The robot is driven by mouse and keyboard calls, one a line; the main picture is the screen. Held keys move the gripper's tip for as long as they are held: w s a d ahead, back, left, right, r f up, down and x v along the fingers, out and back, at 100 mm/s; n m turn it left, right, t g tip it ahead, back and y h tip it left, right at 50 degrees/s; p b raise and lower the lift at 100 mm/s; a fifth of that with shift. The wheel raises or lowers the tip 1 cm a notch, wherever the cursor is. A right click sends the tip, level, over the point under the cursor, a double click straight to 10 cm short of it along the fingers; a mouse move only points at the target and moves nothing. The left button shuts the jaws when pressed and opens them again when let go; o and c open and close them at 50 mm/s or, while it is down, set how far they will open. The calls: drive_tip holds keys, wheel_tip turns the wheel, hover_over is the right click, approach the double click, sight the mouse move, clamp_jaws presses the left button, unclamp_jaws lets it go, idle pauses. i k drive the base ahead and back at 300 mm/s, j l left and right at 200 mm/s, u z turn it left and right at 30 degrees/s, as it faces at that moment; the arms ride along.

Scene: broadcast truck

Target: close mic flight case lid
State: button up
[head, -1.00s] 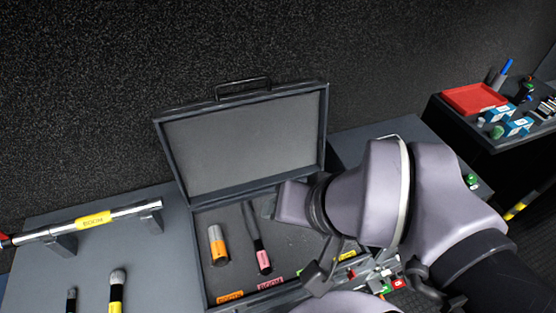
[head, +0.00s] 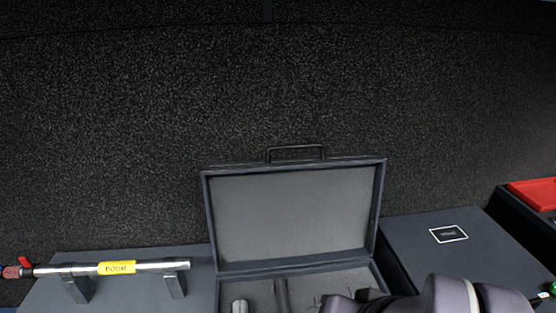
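The mic flight case stands open on the counter, its lid (head: 292,215) raised upright and leaning slightly back, grey lining facing me. A black handle (head: 296,148) sits on the lid's top edge. The case base (head: 262,290) shows only its back part at the bottom of the head view, with the tops of a light mic and a dark item inside. My arm comes in from the lower right, over the base's right side and below the lid. My gripper is not visible; it lies below the frame or is hidden by the arm.
A silver boom pole with a yellow label (head: 117,268) rests on two stands at the left. A dark surface with a small framed card (head: 448,234) lies right of the case. A red tray (head: 536,193) is at the far right. A dark speckled wall rises behind the lid.

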sight(269, 214)
drive_tip(key=j, duration=0.85)
drive_tip(key=k+j+z, duration=0.1)
drive_tip(key=j, duration=1.65)
drive_tip(key=k+z, duration=0.05)
